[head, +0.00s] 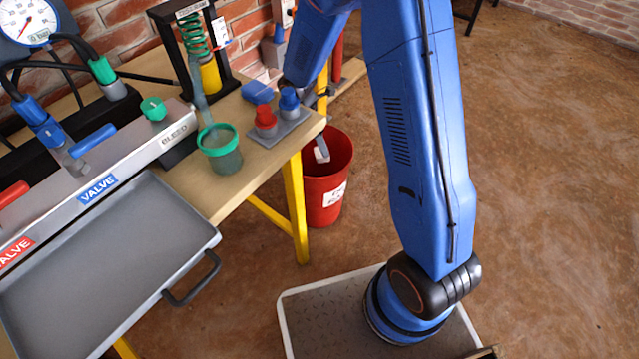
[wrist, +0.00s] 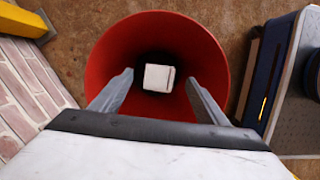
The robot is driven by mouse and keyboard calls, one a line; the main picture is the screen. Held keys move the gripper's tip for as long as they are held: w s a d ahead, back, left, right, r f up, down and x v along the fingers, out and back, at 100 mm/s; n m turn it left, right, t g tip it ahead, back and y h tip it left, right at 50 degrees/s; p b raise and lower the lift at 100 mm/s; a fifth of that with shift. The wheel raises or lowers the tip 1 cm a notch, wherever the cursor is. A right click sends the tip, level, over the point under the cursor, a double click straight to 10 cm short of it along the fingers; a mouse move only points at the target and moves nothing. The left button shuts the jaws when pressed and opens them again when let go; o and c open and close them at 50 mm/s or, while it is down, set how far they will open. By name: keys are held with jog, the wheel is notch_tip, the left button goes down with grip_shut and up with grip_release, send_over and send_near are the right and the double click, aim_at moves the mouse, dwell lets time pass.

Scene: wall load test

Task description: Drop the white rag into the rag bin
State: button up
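The red rag bin (head: 331,185) stands on the floor beyond the right end of the workbench. In the wrist view its round rim (wrist: 97,70) surrounds the view straight below my gripper (wrist: 159,77). My gripper is open, with its two grey fingers wide apart over the bin mouth. A white, squarish piece, which looks like the white rag (wrist: 158,78), shows deep in the dark bin, between the fingertips in the picture. It has clear gaps to both fingers and touches neither. In the head view a light grey piece, likely a finger, shows at the bin mouth.
The wooden workbench (head: 262,175) with yellow legs holds a grey tray (head: 110,265), a green-rimmed cup (head: 219,150) and red and blue fittings (head: 265,122). A brick wall (wrist: 22,85) lies left in the wrist view. Open brown floor (head: 550,180) lies to the right.

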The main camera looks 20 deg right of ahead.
jog(key=shift+r, duration=0.1)
jog(key=v, duration=1.7)
jog(key=shift+s+r, duration=0.15)
